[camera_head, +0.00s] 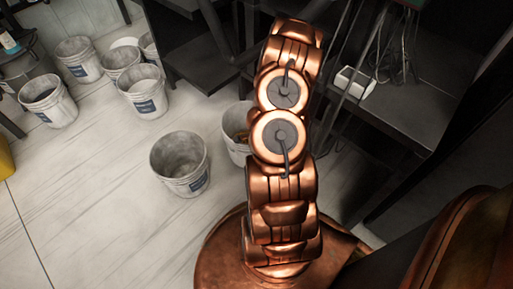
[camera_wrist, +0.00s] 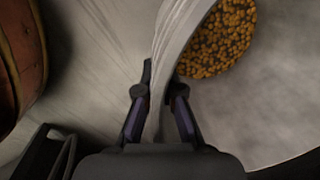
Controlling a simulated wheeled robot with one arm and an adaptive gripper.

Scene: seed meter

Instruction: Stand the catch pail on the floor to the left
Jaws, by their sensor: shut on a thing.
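A white pail with orange-yellow grains in its bottom, which I take for the catch pail (camera_head: 235,152), stands out partly from behind my arm in the head view. In the wrist view the inside of the pail (camera_wrist: 265,112) fills the right side, with the grains at the top. My gripper (camera_wrist: 161,92) is shut on the pail's wall at the rim, one finger on each side. The gripper is hidden behind my arm in the head view. I cannot tell whether the pail's base touches the floor.
An empty white pail (camera_head: 180,163) stands on the floor just left of the held pail. Several more pails, such as this one (camera_head: 143,92), stand at the upper left. Bare floor (camera_head: 85,190) lies at the lower left. A dark metal frame (camera_head: 395,110) is at the right.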

